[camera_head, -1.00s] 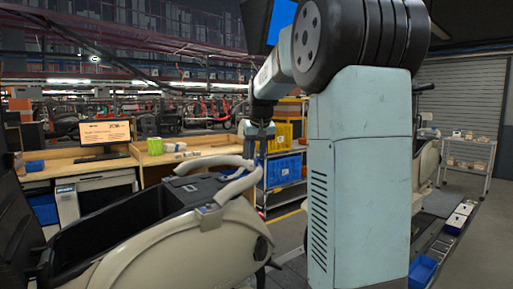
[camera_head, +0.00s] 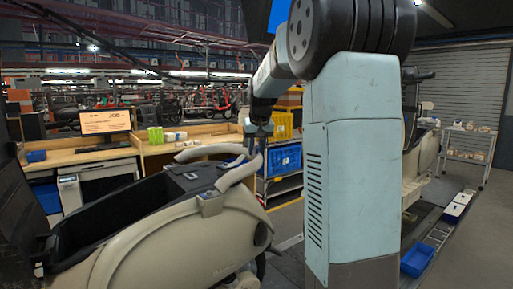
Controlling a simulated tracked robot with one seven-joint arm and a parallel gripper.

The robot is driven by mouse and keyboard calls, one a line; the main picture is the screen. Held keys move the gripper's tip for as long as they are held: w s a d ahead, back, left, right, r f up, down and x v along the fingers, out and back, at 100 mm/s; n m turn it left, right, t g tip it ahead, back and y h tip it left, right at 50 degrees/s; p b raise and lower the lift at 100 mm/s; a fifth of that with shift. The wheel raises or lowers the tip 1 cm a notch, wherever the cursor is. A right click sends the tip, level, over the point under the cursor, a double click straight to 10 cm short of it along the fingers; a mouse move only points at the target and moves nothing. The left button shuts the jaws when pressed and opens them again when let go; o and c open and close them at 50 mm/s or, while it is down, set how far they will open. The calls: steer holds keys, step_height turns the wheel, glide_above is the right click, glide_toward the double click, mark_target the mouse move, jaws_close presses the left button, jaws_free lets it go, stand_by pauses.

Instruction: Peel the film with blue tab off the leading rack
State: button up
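A cream and black scooter body (camera_head: 165,245) fills the lower left. Its pale, curved rack (camera_head: 238,174) rises at the tail end with two arms. A small bluish patch (camera_head: 208,195) shows at the foot of the near rack arm; I cannot tell whether it is the film's tab. The clear film cannot be made out. My gripper (camera_head: 257,148) points down beside the far end of the rack, close to the tip of the near arm in the picture. I cannot tell whether it touches, and its finger gap is too small to judge.
My column blocks the middle right. Part of another scooter (camera_head: 425,165) shows behind it. A desk with a monitor (camera_head: 105,125) and blue (camera_head: 284,160) and yellow crates stand behind.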

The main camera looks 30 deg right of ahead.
step_height(320, 180, down, 2)
steer(key=shift+c, duration=0.4)
steer(key=c, duration=0.4)
steer(key=shift+s+a+r+g, duration=0.1)
steer(key=shift+s+r+g, duration=0.15)
steer(key=shift+r, duration=0.5)
jaws_close()
steer(key=shift+v, duration=3.15)
steer(key=shift+s, duration=0.25)
steer(key=s+v, duration=0.1)
steer(key=v, duration=0.6)
steer(key=shift+r, duration=0.2)
steer(key=shift+s, duration=0.15)
steer(key=s+v, duration=0.1)
steer(key=v, duration=0.6)
steer(key=shift+s+r, duration=0.2)
